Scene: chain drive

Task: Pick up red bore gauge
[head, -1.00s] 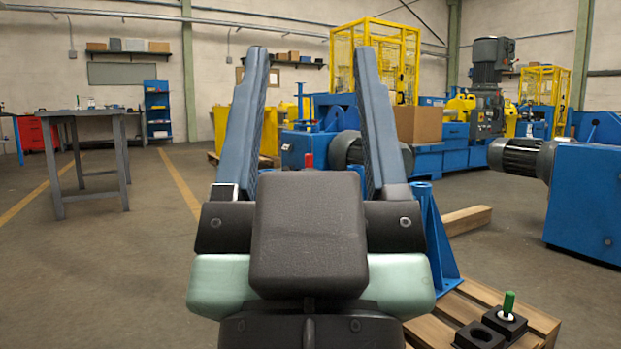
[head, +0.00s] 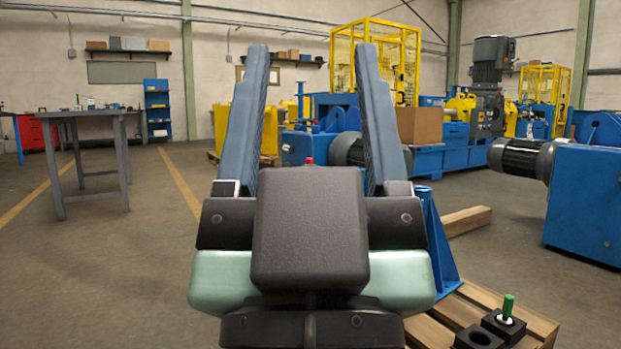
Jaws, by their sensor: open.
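The tip of the red bore gauge (head: 309,161) shows just above the dark body of my gripper, between the two fingers. The rest of the gauge is hidden behind the gripper. My gripper (head: 315,55) is open, with its two blue-grey fingers spread wide to the left and right of the red tip. I see nothing held between the fingers. I cannot tell how far the gauge is beyond the gripper.
A green-handled gauge (head: 508,308) stands in a black block on a wooden pallet (head: 545,327) at the lower right. A blue stand (head: 440,240) is right of my gripper. A grey table (head: 92,115) stands at left. Blue machinery (head: 590,200) is at right.

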